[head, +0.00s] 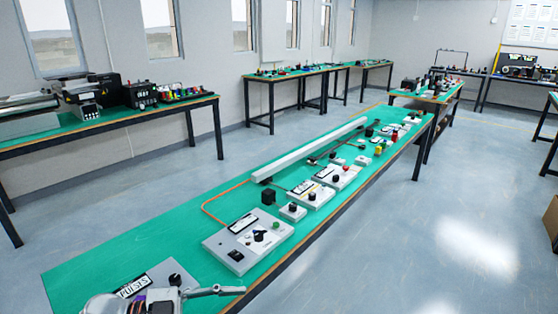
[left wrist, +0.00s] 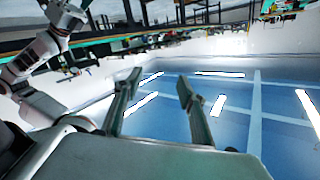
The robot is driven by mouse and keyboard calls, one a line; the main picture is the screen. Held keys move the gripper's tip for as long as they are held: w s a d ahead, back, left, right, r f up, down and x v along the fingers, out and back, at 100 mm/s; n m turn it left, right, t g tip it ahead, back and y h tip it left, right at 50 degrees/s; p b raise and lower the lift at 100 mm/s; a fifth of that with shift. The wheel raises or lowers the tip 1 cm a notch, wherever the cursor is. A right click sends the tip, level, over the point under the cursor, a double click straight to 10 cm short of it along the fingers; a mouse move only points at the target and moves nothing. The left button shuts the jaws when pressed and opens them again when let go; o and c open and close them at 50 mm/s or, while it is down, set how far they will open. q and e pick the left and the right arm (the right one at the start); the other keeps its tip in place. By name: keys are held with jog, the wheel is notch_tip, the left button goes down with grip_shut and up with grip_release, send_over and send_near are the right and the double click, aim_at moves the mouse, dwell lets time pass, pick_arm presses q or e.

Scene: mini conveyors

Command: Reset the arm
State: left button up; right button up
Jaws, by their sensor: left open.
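My left gripper (left wrist: 158,76) shows in the left wrist view with its two fingers spread apart and nothing between them. Behind the fingers is only a blue surface with bright white rectangles, well away from them. In the head view, grey and white parts of my arm, with a slim grey finger-like piece pointing right, show at the bottom edge over the near end of the green table (head: 110,262). Most of that arm is cut off by the frame. A white jointed arm of mine stands at the left of the wrist view. I make out no right gripper.
On the table are a light panel marked PULSES (head: 140,285), a larger white control panel (head: 248,243), smaller switch boxes and a long pale rail (head: 310,150). Another green-topped table (head: 110,125) with equipment stands at the left wall. Open floor (head: 450,215) lies to the right.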

pick_arm(q)
jog(key=w+a+f+n+t+y, duration=0.2)
jog(key=a+f+n+t+y, duration=0.5)
jog(key=f+n+t, duration=0.4)
jog(key=s+a+f+n+g+y, duration=0.2)
jog(key=s+f+y, duration=0.1)
jog(key=s+f, duration=0.3)
jog(key=s+a+f+n+g+y, duration=0.1)
jog(key=s+f+n+g+y, duration=0.1)
jog(key=s+f, duration=0.4)
notch_tip(320, 180, down, 3)
jog(key=shift+s+a+f+y, duration=0.15)
jog(key=shift+s+a+y, duration=0.25)
jog(key=shift+y, duration=0.4)
